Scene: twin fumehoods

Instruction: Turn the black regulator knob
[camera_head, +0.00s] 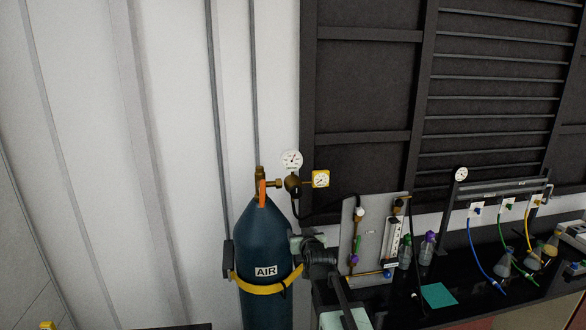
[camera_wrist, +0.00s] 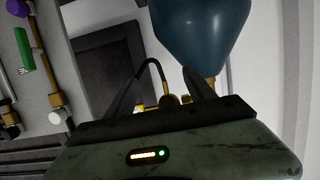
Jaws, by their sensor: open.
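The black regulator knob (camera_head: 292,183) is on the brass regulator atop the blue AIR cylinder (camera_head: 262,225), below a white round gauge (camera_head: 291,160) and left of a yellow-framed gauge (camera_head: 321,179). In the wrist view the cylinder (camera_wrist: 200,30) appears upside down at the top. My gripper (camera_wrist: 163,88) shows there with two dark fingers spread apart and nothing seen held between them. Brass regulator parts (camera_wrist: 170,101) show between and beyond the fingers, partly hidden by the gripper body.
A yellow strap (camera_head: 262,288) rings the cylinder. A black hose (camera_head: 310,217) runs from the regulator to a grey flow panel (camera_head: 368,235) on the right. Flasks and coloured tubing stand on the black bench (camera_head: 465,300). The white wall at left is clear.

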